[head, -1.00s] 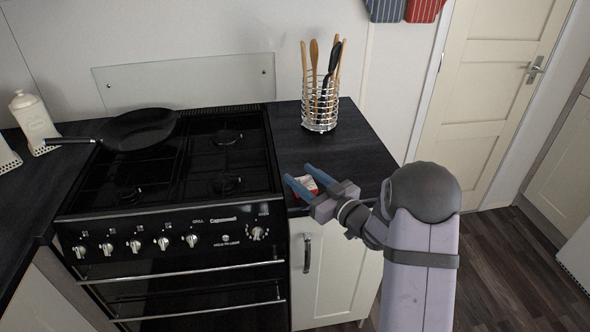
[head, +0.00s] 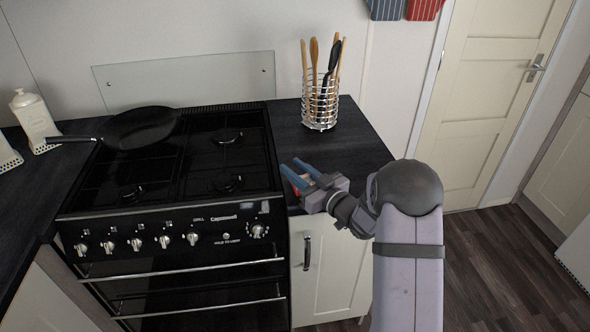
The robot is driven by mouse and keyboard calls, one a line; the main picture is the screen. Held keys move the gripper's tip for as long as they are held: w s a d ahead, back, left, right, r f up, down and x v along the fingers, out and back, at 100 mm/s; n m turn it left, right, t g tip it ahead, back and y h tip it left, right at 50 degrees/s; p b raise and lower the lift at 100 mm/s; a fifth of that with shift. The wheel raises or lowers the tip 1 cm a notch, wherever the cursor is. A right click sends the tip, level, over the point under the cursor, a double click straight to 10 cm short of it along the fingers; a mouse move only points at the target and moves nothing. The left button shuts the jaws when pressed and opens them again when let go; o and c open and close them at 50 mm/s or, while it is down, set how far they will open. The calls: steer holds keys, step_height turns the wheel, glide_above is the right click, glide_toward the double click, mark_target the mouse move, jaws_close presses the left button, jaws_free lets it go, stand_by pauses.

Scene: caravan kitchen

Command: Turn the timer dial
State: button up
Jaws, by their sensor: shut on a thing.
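A small red and white thing (head: 296,190), perhaps the timer, is at the front of the dark worktop just right of the cooker. It is mostly hidden by my gripper, and I cannot make out a dial on it. My gripper (head: 291,166) has its blue fingers around this thing and is shut on it. The cooker's front panel also carries a separate round dial (head: 258,230) at its right end, with my gripper above and to the right of it.
The black cooker (head: 265,190) stands left of my gripper, with several knobs and a frying pan (head: 140,127) on top. A wire utensil holder (head: 320,112) stands behind my gripper. The worktop (head: 290,130) between them is clear.

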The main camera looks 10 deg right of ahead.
mark_target(305, 177)
steer(key=shift+d+m+t+h+b, duration=0.15)
steer(key=shift+m+t+h+b, duration=0.2)
steer(key=shift+m+h, duration=0.25)
steer(key=o, duration=1.1)
steer(key=shift+c, duration=0.2)
steer(key=shift+s+d, duration=0.3)
steer(key=shift+s, duration=0.1)
steer(key=shift+b+v, duration=0.75)
steer(key=shift+v, duration=2.4)
